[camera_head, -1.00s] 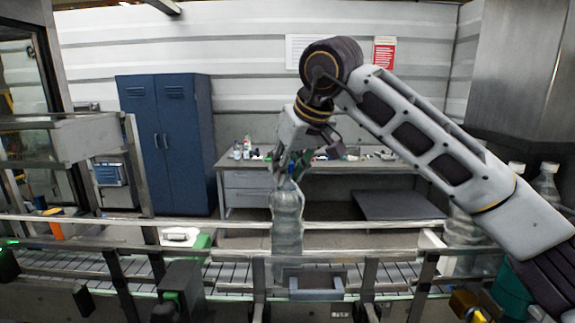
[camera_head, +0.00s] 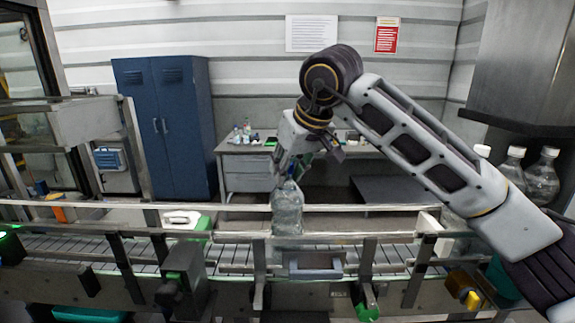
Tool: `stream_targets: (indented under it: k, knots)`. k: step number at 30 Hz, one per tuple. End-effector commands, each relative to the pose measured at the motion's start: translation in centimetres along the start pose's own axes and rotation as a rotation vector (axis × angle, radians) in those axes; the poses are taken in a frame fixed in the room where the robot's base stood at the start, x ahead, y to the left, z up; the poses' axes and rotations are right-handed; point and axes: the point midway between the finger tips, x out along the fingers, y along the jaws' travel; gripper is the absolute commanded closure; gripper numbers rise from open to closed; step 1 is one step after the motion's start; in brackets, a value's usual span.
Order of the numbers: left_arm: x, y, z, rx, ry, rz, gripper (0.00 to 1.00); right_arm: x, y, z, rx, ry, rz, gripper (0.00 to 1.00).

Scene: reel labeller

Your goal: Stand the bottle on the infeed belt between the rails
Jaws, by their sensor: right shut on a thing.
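A clear plastic bottle (camera_head: 287,212) stands upright at the middle of the infeed belt (camera_head: 225,256), behind the near rail. My right gripper (camera_head: 288,178) comes down from above and is shut on the bottle's top end. The bottle's lower end is partly hidden by the rails (camera_head: 330,238), so I cannot tell whether its base touches the belt. My left gripper is out of view.
Several clear bottles (camera_head: 541,178) stand at the right, partly behind my right arm. A grey block (camera_head: 314,265) sits at the near rail below the bottle. A workbench (camera_head: 245,165) and blue cabinet (camera_head: 168,130) stand behind the conveyor.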

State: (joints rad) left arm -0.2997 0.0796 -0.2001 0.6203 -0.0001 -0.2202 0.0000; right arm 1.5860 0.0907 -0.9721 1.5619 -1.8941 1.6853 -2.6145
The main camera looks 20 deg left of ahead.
Motion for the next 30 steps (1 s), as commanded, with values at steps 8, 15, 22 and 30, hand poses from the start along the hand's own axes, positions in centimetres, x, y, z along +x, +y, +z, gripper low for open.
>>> stream_targets:
  k: [8, 15, 22, 30]
  knots:
    - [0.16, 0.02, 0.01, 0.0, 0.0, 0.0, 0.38, 0.0, 0.01, -0.01, 0.0, 0.005, 0.0, 1.0]
    - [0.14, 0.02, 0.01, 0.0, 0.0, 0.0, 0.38, 0.18, 0.0, 0.11, 0.0, 0.0, 0.0, 0.52]
    - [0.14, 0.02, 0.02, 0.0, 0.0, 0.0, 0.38, 0.18, -0.01, 0.11, 0.0, 0.0, 0.0, 0.52]
    - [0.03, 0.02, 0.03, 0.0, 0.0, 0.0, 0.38, -0.35, 0.01, -0.06, 0.0, 0.001, 0.001, 0.52]
